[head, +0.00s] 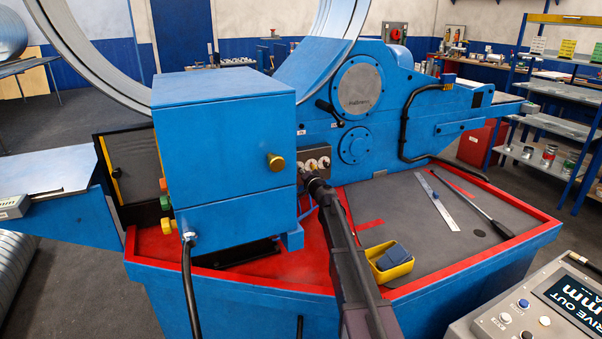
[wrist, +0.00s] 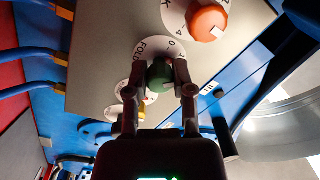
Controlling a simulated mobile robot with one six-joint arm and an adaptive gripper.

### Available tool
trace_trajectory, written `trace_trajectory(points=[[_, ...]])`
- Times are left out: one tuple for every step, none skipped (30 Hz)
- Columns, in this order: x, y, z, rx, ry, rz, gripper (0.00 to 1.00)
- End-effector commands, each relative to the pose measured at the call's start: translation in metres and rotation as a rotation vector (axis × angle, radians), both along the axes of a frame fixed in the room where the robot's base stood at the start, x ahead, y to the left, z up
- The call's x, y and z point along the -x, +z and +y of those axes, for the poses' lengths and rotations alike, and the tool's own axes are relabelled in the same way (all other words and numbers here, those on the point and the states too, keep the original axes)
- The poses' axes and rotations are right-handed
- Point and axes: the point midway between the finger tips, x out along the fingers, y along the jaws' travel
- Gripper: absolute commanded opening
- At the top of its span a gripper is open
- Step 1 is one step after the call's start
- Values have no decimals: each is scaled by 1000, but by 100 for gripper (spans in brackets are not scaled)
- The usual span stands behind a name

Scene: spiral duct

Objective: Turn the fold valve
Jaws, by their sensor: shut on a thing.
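The fold valve is a green knob (wrist: 160,82) on a white round dial lettered FOLD, mounted on a grey valve panel (wrist: 110,45). In the wrist view, my gripper (wrist: 160,68) has one finger on each side of the green knob and is shut on it. A white mark shows on the knob, and a 0 is readable on the dial beside it. In the head view, my gripper (head: 313,180) is at the small valve panel (head: 305,157) on the blue machine, and partly hides the knobs there.
An orange knob (wrist: 207,22) sits on its own dial close by at the upper right. A yellow knob is partly hidden at the lower left. Blue hoses (wrist: 30,53) run to the panel. A yellow tray (head: 388,262) and a steel ruler (head: 437,201) lie on the machine's deck.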

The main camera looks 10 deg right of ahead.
Motion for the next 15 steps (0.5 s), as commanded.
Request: trace_trajectory(points=[[-2, 0, -1, -44, -3, 12, 0], [-2, 0, -1, -71, -3, 19, 0], [-2, 0, -1, -107, -3, 29, 0], [-2, 0, -1, -134, -3, 36, 0], [-2, 0, -1, -162, -3, 43, 0], [-2, 0, -1, -198, -3, 53, 0], [-2, 0, -1, -226, -3, 61, 0], [-2, 0, -1, -254, -3, 68, 0], [-3, 0, -1, -291, -3, 77, 0], [-3, 0, -1, -318, -3, 85, 0], [-3, 0, -1, -346, -4, 93, 0], [-3, 0, -1, -382, -4, 102, 0], [-3, 0, -1, -408, -4, 109, 0], [-3, 0, -1, -433, -4, 116, 0], [-3, 0, -1, -465, -4, 124, 0]])
